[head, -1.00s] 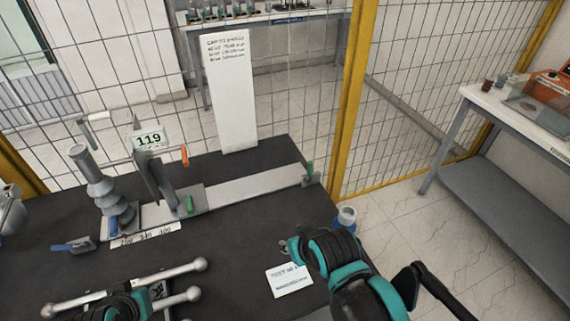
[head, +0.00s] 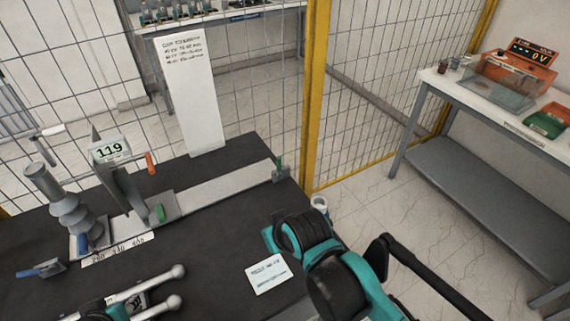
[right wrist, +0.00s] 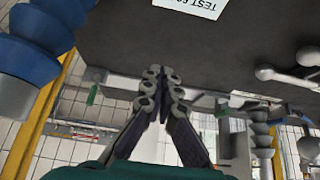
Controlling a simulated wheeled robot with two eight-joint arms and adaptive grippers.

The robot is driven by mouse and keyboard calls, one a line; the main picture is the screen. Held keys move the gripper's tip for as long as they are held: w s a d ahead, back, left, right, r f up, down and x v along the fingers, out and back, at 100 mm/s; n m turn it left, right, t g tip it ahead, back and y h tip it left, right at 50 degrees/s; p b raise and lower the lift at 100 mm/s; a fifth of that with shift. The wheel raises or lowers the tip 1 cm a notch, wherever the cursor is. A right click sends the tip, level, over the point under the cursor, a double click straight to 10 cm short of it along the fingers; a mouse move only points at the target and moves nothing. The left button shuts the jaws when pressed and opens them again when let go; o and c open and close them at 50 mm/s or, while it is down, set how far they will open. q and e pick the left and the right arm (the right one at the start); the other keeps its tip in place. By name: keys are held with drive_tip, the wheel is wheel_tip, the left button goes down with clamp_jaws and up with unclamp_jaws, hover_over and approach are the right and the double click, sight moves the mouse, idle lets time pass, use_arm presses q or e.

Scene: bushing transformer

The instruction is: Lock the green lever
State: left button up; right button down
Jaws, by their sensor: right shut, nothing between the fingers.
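A small green lever (head: 160,212) stands on the pale base plate beside the post with the 119 display (head: 110,150). Another green lever (head: 279,163) stands at the far right end of the pale rail (head: 225,185); a green lever also shows at the left in the right wrist view (right wrist: 92,94). The task does not tell which one is meant. My right gripper (right wrist: 162,75) is shut and empty, apart from both levers. In the head view my right arm hides its fingers. Part of my left arm shows at the bottom left; its fingers are not visible.
A grey ridged insulator (head: 65,205) stands left of the display. Silver rods with ball ends (head: 172,273) lie at the front left. A white test card (head: 268,273) lies on the dark table. A blue ridged part (right wrist: 40,45) is close to the right wrist camera. A yellow post (head: 315,100) stands behind.

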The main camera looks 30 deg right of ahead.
drive_tip(key=w+d+r+g+p, duration=0.1)
drive_tip(key=w+d+r+p, duration=0.2)
drive_tip(key=w+d+r, duration=0.3)
drive_tip(key=w+d+y+p, duration=0.2)
drive_tip(key=w+d, duration=0.4)
drive_tip(key=d, duration=0.4)
drive_tip(key=w+d+y+p, duration=0.2)
drive_tip(key=w+d+p, duration=0.2)
drive_tip(key=d, duration=0.7)
drive_tip(key=shift+w+f+m+y, duration=0.3)
drive_tip(key=shift+w+f+m, duration=0.1)
drive_tip(key=shift+w, duration=0.45)
drive_tip(key=shift+a, duration=0.15)
drive_tip(key=b, duration=0.3)
approach(279, 168)
drive_tip(key=w+f, duration=0.4)
drive_tip(key=shift+a+f, duration=0.1)
drive_tip(key=shift+f, duration=0.1)
drive_tip(key=shift+a+r, duration=0.1)
drive_tip(key=shift+a, duration=0.05)
